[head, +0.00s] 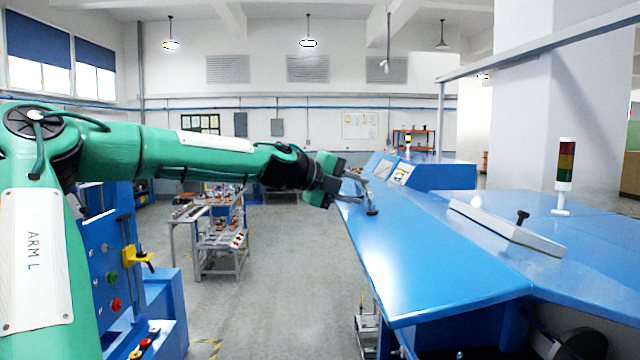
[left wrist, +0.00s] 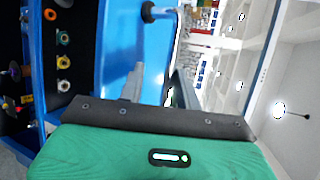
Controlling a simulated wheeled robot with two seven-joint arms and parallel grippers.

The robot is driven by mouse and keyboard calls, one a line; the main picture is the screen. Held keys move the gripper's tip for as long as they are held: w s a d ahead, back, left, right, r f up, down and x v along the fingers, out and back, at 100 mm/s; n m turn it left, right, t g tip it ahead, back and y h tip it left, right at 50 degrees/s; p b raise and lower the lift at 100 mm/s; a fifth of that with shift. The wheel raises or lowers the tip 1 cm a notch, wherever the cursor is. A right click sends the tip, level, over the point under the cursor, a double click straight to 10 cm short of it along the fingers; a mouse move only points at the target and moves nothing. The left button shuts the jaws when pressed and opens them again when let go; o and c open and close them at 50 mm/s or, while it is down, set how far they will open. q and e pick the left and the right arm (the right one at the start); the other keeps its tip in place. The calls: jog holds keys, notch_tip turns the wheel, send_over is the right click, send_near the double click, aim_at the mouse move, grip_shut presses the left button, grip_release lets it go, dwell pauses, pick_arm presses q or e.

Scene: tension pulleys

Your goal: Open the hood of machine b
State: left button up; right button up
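A large blue sloped hood panel (head: 430,265) fills the right of the head view, closed down on its machine; no letter label is readable. A small handle with a dark foot (head: 372,209) stands at its upper left edge. The blue panel (left wrist: 125,45) and a dark handle foot (left wrist: 148,12) also show in the left wrist view. My left gripper (head: 352,186) is at the handle, its fingers apart in the left wrist view (left wrist: 155,85). Whether the bar lies between the fingers is not clear. My right gripper is not in view.
A red, yellow and green signal light (head: 565,175) and a white raised bar (head: 505,228) sit on the blue top. A grey cart (head: 222,235) stands on the floor at left. A blue panel with knobs (head: 115,280) is beside my left arm. The middle floor is clear.

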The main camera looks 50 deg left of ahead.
pick_arm(q)
jog(key=b+v, duration=0.5)
jog(key=v, duration=0.7)
jog(key=shift+f, duration=0.1)
